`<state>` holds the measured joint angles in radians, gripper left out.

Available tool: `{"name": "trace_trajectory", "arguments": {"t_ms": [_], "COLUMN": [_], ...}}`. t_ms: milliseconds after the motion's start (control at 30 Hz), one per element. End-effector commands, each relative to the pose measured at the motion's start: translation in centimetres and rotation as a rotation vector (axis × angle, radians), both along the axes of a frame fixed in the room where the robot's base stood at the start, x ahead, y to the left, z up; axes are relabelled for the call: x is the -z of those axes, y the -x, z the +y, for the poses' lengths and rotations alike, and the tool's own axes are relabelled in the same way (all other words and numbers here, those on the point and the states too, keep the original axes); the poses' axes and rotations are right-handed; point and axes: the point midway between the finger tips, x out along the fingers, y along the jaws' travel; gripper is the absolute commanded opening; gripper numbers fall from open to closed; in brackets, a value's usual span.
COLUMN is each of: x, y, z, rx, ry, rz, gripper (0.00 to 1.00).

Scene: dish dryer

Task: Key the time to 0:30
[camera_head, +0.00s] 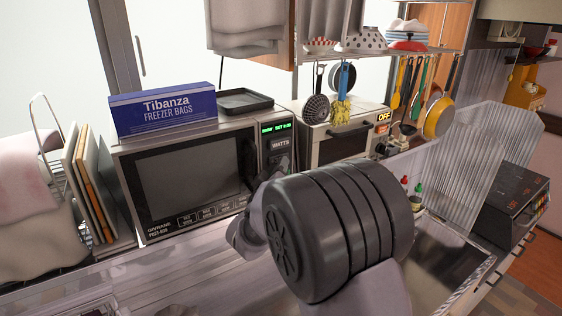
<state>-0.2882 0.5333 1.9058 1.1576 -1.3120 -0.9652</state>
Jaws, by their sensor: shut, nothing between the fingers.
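The microwave (190,170) stands on the counter, with a dark door window and a control panel at its right side. Its small display (276,127) is lit green, with text too small to read surely. Below it is the label "WATTS" (280,144). My gripper (283,164) is shut and empty at the control panel, just below that label. Only a little of it shows; my wrist and a large dark arm joint cover the rest. The lower panel and most of the keys are hidden. I cannot tell whether the fingertips touch a key.
A blue freezer bag box (163,108) and a black tray (245,100) lie on the microwave. A toaster oven (345,135) stands to its right, under hanging utensils. Boards (90,185) lean at its left. A sink (450,262) is at the right front.

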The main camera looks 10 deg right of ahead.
Motion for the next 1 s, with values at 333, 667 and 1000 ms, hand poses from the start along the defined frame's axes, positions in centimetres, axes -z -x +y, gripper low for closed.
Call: {"name": "trace_trajectory", "arguments": {"t_ms": [333,667,1000], "x": [0.0,0.0,0.0], "y": [-0.3,0.3,2.0], "z": [0.1,-0.1,-0.9], "rx": [-0.001,0.000,0.001], "ry": [0.000,0.001,0.001], "rz": [-0.001,-0.001,0.000], "gripper": [0.00,0.00,0.00]}}
